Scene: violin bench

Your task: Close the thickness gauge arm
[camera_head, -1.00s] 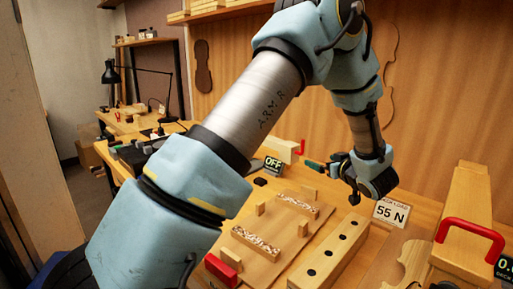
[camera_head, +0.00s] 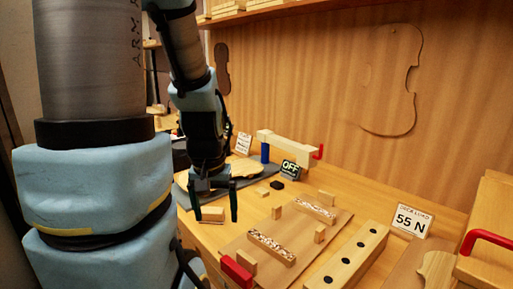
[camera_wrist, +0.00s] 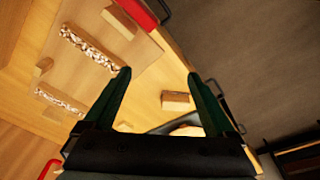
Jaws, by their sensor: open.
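A wooden beam with a red handle at its right end and a blue post under its left end, which looks like the thickness gauge arm (camera_head: 285,145), stands at the back of the bench. A small black display reading OFF (camera_head: 291,170) is in front of it. I cannot tell its hinge position. My gripper (camera_head: 212,204) is open and points down, in front and left of the gauge and apart from it. Its dark green fingers also show in the wrist view (camera_wrist: 159,74), with a small wooden block (camera_wrist: 175,101) seen between them. That block (camera_head: 210,214) appears below the gripper in the head view.
A pale violin plate (camera_head: 243,168) lies on a grey mat left of the gauge. A brown board (camera_head: 285,235) carries wooden pegs and strips. A block with black holes (camera_head: 350,262), a 55 N sign (camera_head: 407,222) and a red-handled wooden fixture (camera_head: 490,235) stand right.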

